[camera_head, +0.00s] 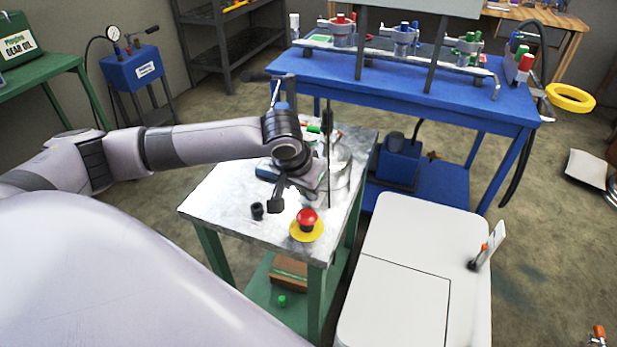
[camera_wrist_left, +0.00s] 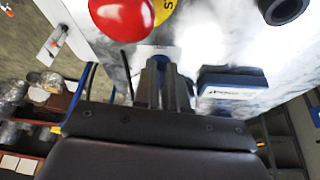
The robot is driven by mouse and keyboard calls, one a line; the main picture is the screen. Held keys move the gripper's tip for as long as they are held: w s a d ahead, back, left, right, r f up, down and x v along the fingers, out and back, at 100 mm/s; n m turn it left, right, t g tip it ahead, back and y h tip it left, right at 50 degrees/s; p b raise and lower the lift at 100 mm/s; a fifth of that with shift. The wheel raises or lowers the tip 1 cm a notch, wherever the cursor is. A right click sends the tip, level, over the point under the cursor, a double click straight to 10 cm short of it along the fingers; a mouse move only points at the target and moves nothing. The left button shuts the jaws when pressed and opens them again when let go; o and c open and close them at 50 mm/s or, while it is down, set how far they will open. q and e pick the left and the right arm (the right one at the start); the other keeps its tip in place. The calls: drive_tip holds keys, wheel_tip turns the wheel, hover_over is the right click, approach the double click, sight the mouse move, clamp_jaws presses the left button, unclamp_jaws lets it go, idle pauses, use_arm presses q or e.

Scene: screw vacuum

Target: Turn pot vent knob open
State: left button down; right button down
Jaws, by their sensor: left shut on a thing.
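My left gripper (camera_head: 314,184) is low over the metal-topped table, in front of the shiny metal pot (camera_head: 342,160). My arm and gripper hide part of the pot. In the left wrist view the two fingers (camera_wrist_left: 162,80) are close together, shut on a small blue part (camera_wrist_left: 159,58) that I take for the pot vent knob; the fingers cover most of it. How far the knob is turned cannot be seen. My right gripper is in neither view.
A red button on a yellow base (camera_head: 306,222) and a black cylinder (camera_head: 257,211) stand at the table's (camera_head: 225,197) front. A blue and white box (camera_wrist_left: 232,82) lies beside the fingers. A blue workbench (camera_head: 440,95) with several clamped fittings stands behind.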

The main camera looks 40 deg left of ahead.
use_arm(q)
drive_tip(key=m+h+p, duration=0.1)
drive_tip(key=m+p, duration=0.1)
drive_tip(key=p, duration=0.1)
drive_tip(key=m+p, duration=0.2)
drive_tip(key=p, duration=0.1)
drive_tip(key=shift+s+a+m+h, duration=0.1)
drive_tip(key=shift+a+m+h, duration=0.2)
drive_tip(key=shift+a+h, duration=0.1)
drive_tip(key=shift+f+m+g+h+p, duration=0.25)
drive_tip(key=shift+m+g+p, duration=0.2)
drive_tip(key=shift+m, duration=0.45)
drive_tip(key=shift+a+m+h, duration=0.1)
drive_tip(key=shift+m+h, duration=0.25)
drive_tip(key=shift+m, duration=0.55)
drive_tip(key=m, duration=0.1)
drive_tip(key=m+g, duration=0.1)
drive_tip(key=shift+w+a+f+m+h, duration=0.15)
drive_tip(key=shift+w+m+h, duration=0.1)
drive_tip(key=shift+m+h, duration=0.15)
drive_tip(key=m, duration=0.1)
drive_tip(key=m+g+b, duration=0.1)
drive_tip(key=m, duration=0.2)
drive_tip(key=shift+w+m+g+h, duration=0.25)
drive_tip(key=shift+m+g+h, duration=0.05)
drive_tip(key=shift+m+g, duration=0.1)
drive_tip(key=c, duration=1.2)
unclamp_jaws()
